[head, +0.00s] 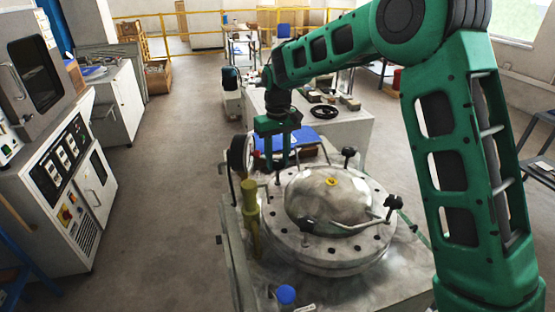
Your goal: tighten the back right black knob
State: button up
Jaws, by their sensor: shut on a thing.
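A round grey metal vessel (327,195) with a domed lid and bolted flange sits on a metal-topped stand. A black knob (348,153) stands upright on its rod at the picture's back right of the lid. Other black knobs are at the right (393,202) and at the front (308,227). My green gripper (281,162) points down at the back left of the lid, apart from the back right knob. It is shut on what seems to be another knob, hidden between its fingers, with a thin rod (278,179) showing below.
A yellow-green post (250,208) stands left of the vessel. A blue cap (286,294) is on the stand's front. A white table (345,122) with a black ring (323,111) is behind. Control cabinets (70,165) stand left; the floor between is clear.

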jog(key=shift+w+d+r+m, duration=0.1)
jog(key=shift+w+r+m, duration=0.1)
jog(key=shift+m, duration=0.7)
jog(key=o, duration=1.1)
jog(key=shift+c, duration=0.2)
jog(key=shift+s+f, duration=0.1)
notch_tip(320, 180, up, 11)
jog(key=shift+f, duration=0.15)
